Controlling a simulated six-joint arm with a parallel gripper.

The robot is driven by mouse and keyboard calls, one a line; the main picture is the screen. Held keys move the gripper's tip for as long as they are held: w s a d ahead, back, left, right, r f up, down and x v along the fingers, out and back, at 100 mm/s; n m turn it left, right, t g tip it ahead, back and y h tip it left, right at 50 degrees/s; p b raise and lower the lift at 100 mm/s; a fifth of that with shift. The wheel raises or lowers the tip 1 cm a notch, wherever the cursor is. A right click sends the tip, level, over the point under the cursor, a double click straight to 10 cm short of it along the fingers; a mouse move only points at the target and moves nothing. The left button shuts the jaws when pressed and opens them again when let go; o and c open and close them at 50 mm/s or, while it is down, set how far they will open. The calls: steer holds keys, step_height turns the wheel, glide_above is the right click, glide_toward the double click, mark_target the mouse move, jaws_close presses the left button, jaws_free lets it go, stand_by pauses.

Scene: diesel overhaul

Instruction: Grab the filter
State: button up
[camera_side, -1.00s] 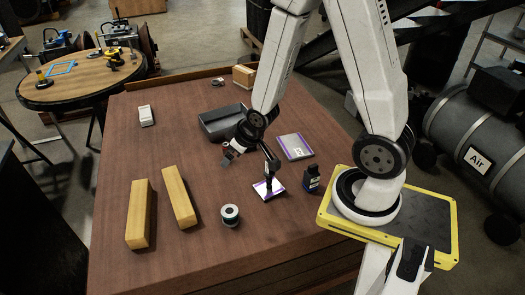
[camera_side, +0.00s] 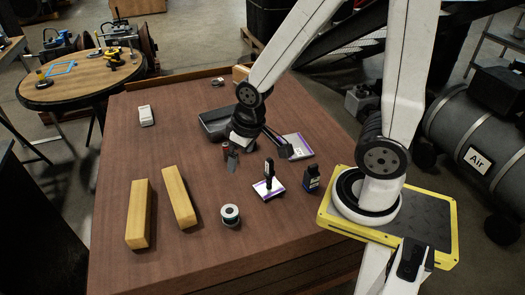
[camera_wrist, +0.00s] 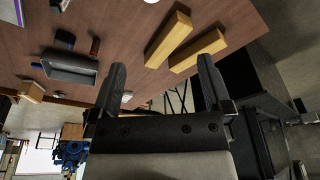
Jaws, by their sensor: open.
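No item is clearly labelled as a filter. A short round canister with a pale top (camera_side: 230,215), which may be the filter, stands on the table in front of my gripper in the side view. Its pale edge also shows cut off at the top of the wrist view (camera_wrist: 152,2). A small red and dark cylinder (camera_wrist: 95,46) lies near a grey tray (camera_wrist: 70,70) in the wrist view.
Two long wooden blocks (camera_side: 140,215) (camera_side: 179,197) lie at the left. A dark upright tool on a purple-edged box (camera_side: 268,190), a dark bottle (camera_side: 312,180) and a flat purple-edged box (camera_side: 298,146) are at the right. A white box (camera_side: 146,115) lies farther back on the table (camera_side: 110,170).

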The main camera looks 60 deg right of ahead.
steer(key=shift+d+f+m+g, duration=0.6)
steer(key=shift+f+m+g, duration=0.4)
steer(key=shift+f+m, duration=0.45)
steer(key=m+t+y, duration=0.9)
steer(key=m+y, duration=0.1)
steer(key=m, duration=1.4)
glide_toward(230, 215)
steer(key=w+f, duration=0.2)
steer(key=f, duration=0.1)
steer(key=shift+a, duration=0.15)
steer(key=shift+w+n, duration=0.1)
steer(key=shift+n, duration=0.15)
steer(key=shift+a, duration=0.1)
steer(key=shift+x, duration=1.25)
steer(key=shift+f, duration=0.1)
steer(key=shift+x, duration=2.55)
